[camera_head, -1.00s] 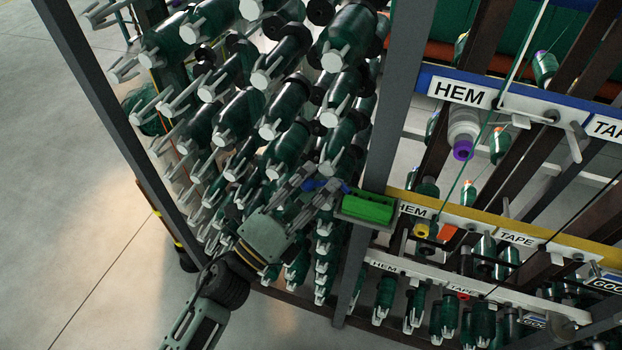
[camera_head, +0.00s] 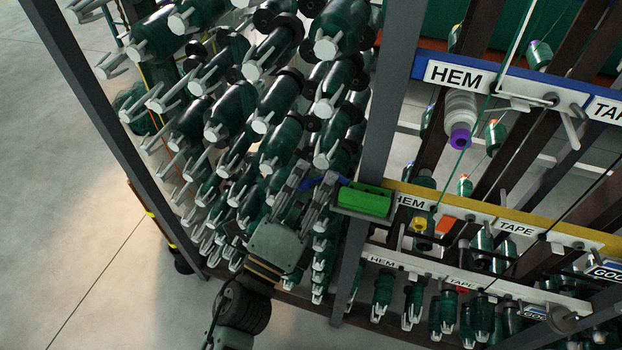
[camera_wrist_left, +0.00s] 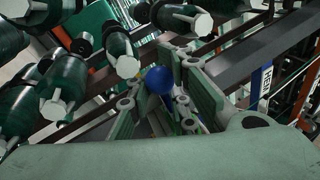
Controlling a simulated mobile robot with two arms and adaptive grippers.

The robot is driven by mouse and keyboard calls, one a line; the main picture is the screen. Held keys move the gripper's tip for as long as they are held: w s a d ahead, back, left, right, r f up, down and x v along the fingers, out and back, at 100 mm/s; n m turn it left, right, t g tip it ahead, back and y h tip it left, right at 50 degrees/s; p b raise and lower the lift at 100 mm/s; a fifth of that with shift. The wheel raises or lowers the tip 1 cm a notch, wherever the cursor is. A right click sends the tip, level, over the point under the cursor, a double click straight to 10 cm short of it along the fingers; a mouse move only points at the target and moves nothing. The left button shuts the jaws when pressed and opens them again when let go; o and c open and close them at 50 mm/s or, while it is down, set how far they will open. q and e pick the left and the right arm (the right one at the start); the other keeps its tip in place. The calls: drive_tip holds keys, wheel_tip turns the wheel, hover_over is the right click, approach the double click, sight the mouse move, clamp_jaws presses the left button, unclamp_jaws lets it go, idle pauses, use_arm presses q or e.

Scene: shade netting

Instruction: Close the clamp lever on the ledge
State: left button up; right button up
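The clamp lever (camera_head: 325,181) is a blue handle at the left end of a green block (camera_head: 364,199) on a small ledge beside the grey upright. My left gripper (camera_head: 306,194) is at the lever, with its fingers pointing up in the head view. In the left wrist view the lever's round blue end (camera_wrist_left: 158,80) shows between the spread fingers of my left gripper (camera_wrist_left: 165,95). The fingers are open, and I cannot tell whether one touches the lever. The lever's lower part is hidden by the fingers. My right gripper is not in view.
Rows of green spools (camera_head: 275,100) on pegs stand close left of and behind the gripper. The grey upright (camera_head: 383,110) rises by the ledge. Rails with HEM and TAPE labels (camera_head: 517,229) lie to the right. Open floor (camera_head: 70,220) is at the left.

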use_arm(q)
drive_tip(key=o, duration=0.3)
drive_tip(key=shift+o, duration=0.2)
drive_tip(key=v, duration=1.2)
